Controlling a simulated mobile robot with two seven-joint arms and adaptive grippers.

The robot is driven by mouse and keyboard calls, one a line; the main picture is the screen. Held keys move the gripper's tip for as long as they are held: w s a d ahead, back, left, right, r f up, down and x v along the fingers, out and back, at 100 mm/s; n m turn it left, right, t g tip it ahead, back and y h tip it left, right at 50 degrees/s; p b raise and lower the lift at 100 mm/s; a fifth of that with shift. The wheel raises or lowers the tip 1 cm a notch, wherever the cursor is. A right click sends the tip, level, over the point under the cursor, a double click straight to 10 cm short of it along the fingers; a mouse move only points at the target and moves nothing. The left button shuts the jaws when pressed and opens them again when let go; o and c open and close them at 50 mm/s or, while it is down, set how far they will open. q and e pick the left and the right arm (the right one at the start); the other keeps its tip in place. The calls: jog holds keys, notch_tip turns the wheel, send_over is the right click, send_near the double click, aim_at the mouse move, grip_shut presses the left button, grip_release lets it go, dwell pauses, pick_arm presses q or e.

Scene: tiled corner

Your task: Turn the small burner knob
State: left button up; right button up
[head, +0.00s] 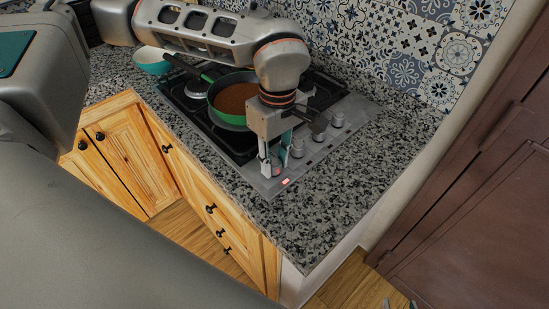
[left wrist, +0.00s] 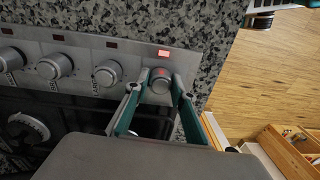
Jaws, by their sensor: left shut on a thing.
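The stove's control panel (head: 310,150) carries a row of round metal knobs. In the left wrist view, my left gripper (left wrist: 160,86) has its two teal-padded fingers around the end knob (left wrist: 160,79), shut on it. A red indicator (left wrist: 163,53) glows beside this knob, and its label is hidden. The neighbouring knob (left wrist: 108,73) stands free, with a label reading roughly "LARGE". In the head view, my left gripper (head: 275,166) reaches down to the panel's near end. My right gripper (head: 399,304) shows only its fingertips at the bottom edge, apart and empty.
A green-rimmed pan (head: 232,117) with brown contents sits on the stove close to my left gripper. The counter right of the stove is clear. A brown door (head: 480,220) stands at right.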

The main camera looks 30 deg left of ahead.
aim_at(276, 161)
pick_arm(q)
jog(key=shift+r+m, duration=0.1)
jog(key=shift+m, duration=0.8)
jog(key=o, duration=1.1)
notch_tip(276, 161, up, 12)
jog(key=shift+w+d, duration=0.15)
